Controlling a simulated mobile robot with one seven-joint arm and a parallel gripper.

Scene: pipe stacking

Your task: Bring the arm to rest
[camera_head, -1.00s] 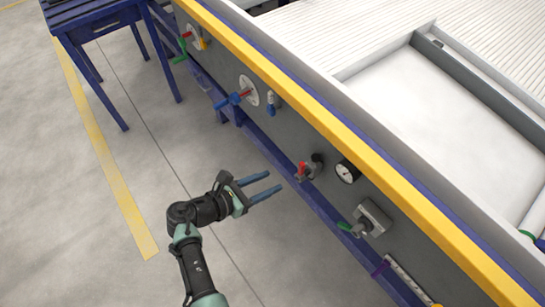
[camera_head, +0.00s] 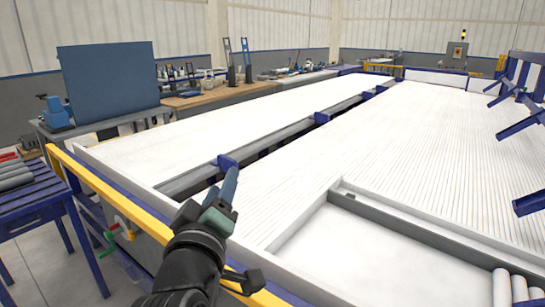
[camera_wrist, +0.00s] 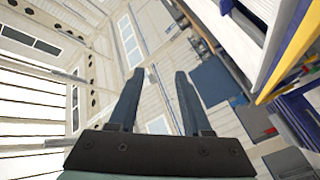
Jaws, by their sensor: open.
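My gripper (camera_head: 222,186) shows in the head view at the lower middle, in front of the large white table. Its two blue fingers point up and away from me. In the wrist view my gripper (camera_wrist: 158,78) has its two fingers apart with nothing between them. It is open and empty. The wrist view looks toward the hall's ceiling and wall, with the fingers clear of any surface there.
The long white table (camera_head: 330,160) has a yellow front rail (camera_head: 125,205) close to my arm. A blue rack (camera_head: 30,200) with grey pipes stands at the left. White pipes (camera_head: 502,285) lie at the lower right. Blue arms (camera_head: 520,125) stick out at the right.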

